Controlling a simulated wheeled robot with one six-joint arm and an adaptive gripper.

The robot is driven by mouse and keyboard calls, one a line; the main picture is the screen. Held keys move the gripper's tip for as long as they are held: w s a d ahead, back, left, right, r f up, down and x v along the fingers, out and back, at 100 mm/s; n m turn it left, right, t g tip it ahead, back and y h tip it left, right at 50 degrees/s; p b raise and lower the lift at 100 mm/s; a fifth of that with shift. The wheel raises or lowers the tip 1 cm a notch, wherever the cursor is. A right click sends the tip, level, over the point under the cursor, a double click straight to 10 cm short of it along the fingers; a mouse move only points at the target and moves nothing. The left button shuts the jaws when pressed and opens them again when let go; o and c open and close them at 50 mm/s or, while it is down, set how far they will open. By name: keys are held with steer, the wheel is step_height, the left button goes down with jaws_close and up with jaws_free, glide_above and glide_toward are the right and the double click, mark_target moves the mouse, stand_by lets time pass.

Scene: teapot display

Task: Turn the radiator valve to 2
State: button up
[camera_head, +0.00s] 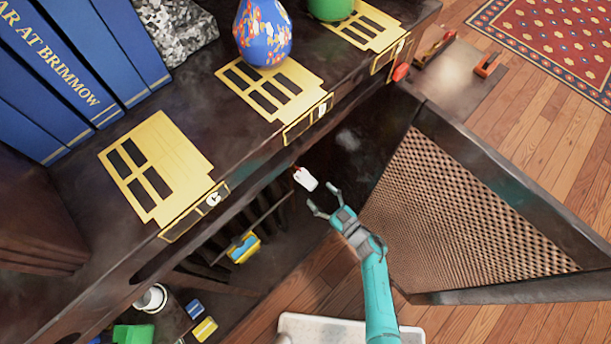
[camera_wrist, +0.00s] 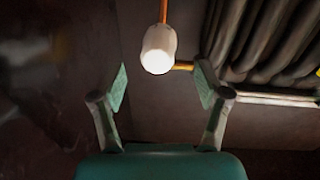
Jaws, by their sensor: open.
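The radiator valve is a white rounded knob (camera_head: 306,179) inside the open cabinet, seen just ahead of my gripper in the head view. In the wrist view the white valve knob (camera_wrist: 158,49) sits on a copper pipe, near the top centre, between and beyond my fingertips. My gripper (camera_head: 324,200) is open and empty, its two fingers spread toward the knob. In the wrist view my gripper (camera_wrist: 161,85) shows both fingers apart, not touching the knob. No number on the knob can be read. Dark radiator ribs (camera_wrist: 270,40) show at the upper right of the wrist view.
The cabinet door (camera_head: 470,215) with a woven mesh panel stands open on the right. The cabinet top (camera_head: 190,95) above holds a blue flowered vase (camera_head: 262,35), gold plates and blue books (camera_head: 65,60). A yellow and blue item (camera_head: 243,247) is near the radiator.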

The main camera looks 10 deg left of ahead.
mark_target(304, 177)
steer(key=x, duration=0.9)
steer(key=c, duration=1.2)
steer(key=shift+o, duration=0.2)
steer(key=shift+n, duration=0.4)
steer(key=n, duration=0.4)
steer(key=shift+d+n, duration=0.1)
steer(key=shift+n, duration=0.2)
steer(key=n, duration=0.4)
steer(key=shift+y, duration=0.3)
steer(key=shift+n, duration=0.5)
